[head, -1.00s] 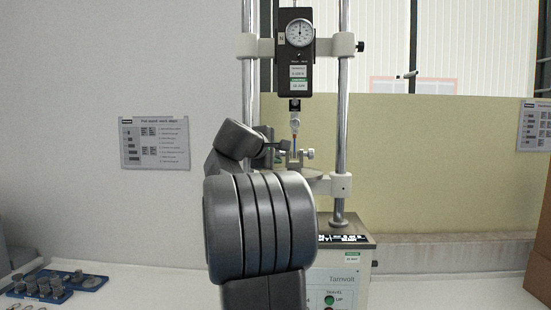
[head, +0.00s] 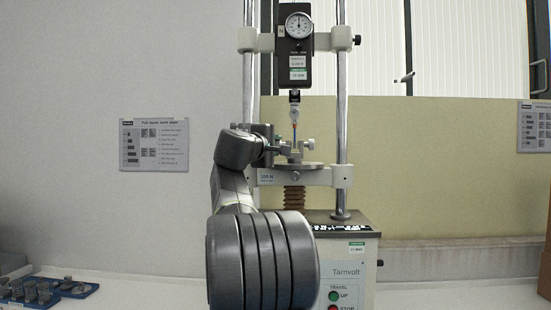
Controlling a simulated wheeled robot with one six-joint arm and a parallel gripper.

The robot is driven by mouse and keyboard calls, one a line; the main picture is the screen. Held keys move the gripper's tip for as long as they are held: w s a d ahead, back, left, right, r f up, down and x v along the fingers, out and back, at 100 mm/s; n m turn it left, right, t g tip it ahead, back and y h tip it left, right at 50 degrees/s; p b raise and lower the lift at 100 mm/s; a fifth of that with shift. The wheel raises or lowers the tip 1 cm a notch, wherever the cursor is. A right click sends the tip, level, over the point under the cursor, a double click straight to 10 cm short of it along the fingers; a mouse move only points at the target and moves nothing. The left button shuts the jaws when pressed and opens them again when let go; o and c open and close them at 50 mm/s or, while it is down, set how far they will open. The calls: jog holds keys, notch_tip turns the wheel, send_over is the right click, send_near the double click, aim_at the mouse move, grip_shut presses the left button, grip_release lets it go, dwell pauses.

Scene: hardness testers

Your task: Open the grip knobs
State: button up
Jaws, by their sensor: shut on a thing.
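The tester's lower grip (head: 296,157) stands on a round plate, with a small silver knob (head: 311,146) on its right side. A thin specimen (head: 294,134), blue low down, runs from the upper grip (head: 294,113) to the lower one. My gripper (head: 279,148) is at the left side of the lower grip, shut on the left grip knob, which its dark fingers mostly hide. The upper grip hangs under the force gauge (head: 297,50).
Two chrome columns (head: 342,110) flank the grips. The tester base (head: 346,265) has travel buttons. A blue tray (head: 78,290) of metal parts lies at lower left. The white bench to the right looks clear.

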jog(key=shift+b, duration=0.3)
jog(key=o, duration=1)
jog(key=b+v, duration=0.1)
jog(key=v, duration=1.3)
jog(key=shift+f+b, duration=0.2)
jog(key=shift+b, duration=0.15)
jog(key=shift+w+d, duration=0.1)
